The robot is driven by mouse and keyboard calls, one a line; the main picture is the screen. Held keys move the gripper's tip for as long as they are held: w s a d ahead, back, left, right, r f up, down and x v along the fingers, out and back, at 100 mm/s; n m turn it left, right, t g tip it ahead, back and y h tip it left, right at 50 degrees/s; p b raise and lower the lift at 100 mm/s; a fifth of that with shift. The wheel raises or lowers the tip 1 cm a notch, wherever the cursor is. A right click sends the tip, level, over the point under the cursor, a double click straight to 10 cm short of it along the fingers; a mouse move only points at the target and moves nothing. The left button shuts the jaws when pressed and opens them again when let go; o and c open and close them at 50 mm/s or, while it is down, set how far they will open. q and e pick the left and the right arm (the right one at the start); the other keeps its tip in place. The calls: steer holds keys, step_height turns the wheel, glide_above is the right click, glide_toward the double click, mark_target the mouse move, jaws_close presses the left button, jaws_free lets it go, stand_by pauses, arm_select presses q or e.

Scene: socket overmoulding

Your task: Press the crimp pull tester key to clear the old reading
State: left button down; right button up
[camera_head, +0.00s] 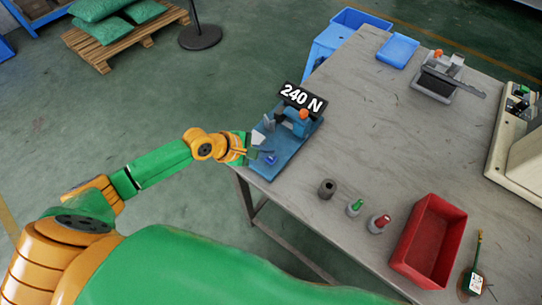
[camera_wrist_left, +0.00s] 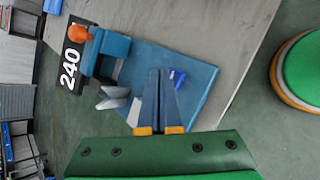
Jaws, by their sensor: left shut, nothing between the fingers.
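The crimp pull tester (camera_head: 287,156) has a blue base, an upright blue frame and an orange knob. It stands at the table's near left corner. Its black display (camera_head: 301,98) reads 240 N; in the left wrist view the display (camera_wrist_left: 69,70) shows 240. The small bright blue key (camera_head: 271,160) sits on the base; it also shows in the left wrist view (camera_wrist_left: 178,78), partly hidden by a finger. My left gripper (camera_head: 268,152) is shut and empty, its tips (camera_wrist_left: 161,72) over the base right beside the key. I cannot tell whether they touch it. My right gripper is not in view.
A dark grey cylinder (camera_head: 327,188), a green-topped part (camera_head: 354,207) and a red-topped part (camera_head: 379,223) stand near the front edge, beside a red bin (camera_head: 399,258). A blue tray (camera_head: 398,50) and a grey device (camera_head: 437,88) are farther back. The table's middle is clear.

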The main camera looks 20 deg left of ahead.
mark_target(267, 159)
arm_select(q)
steer(key=shift+f, duration=0.65)
stand_by(0.7)
steer(key=shift+r+p, duration=0.95)
steer(key=shift+p, duration=0.05)
step_height(267, 159, up, 5)
steer(key=p, duration=0.6)
steer(key=shift+r, duration=0.1)
stand_by(0.4)
